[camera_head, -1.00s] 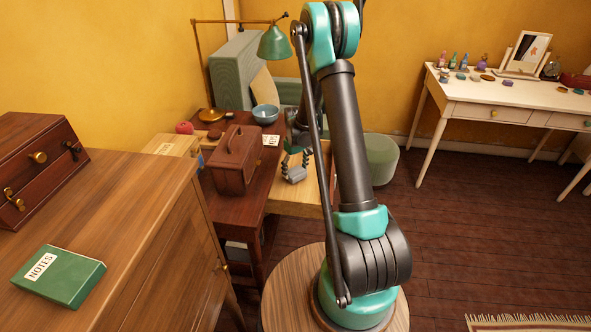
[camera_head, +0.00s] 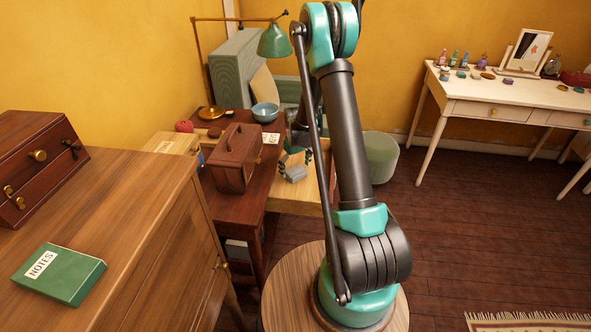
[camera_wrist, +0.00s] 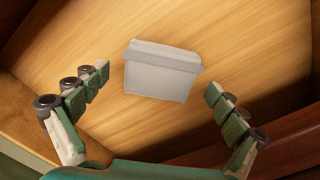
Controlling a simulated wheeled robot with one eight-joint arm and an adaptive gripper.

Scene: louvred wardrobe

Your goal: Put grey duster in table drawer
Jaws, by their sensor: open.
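The grey duster (camera_head: 293,174) is a small pale grey block. It lies on the light wooden bottom of the pulled-out table drawer (camera_head: 290,208). In the wrist view the duster (camera_wrist: 158,80) rests flat on the drawer floor (camera_wrist: 200,35). My gripper (camera_head: 297,159) is open just above the duster. In the wrist view its green-padded fingers (camera_wrist: 158,79) stand wide apart on either side of the duster, with clear gaps and no contact seen. My arm hides part of the drawer's right side in the head view.
A wooden cabinet (camera_head: 130,215) stands at left.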

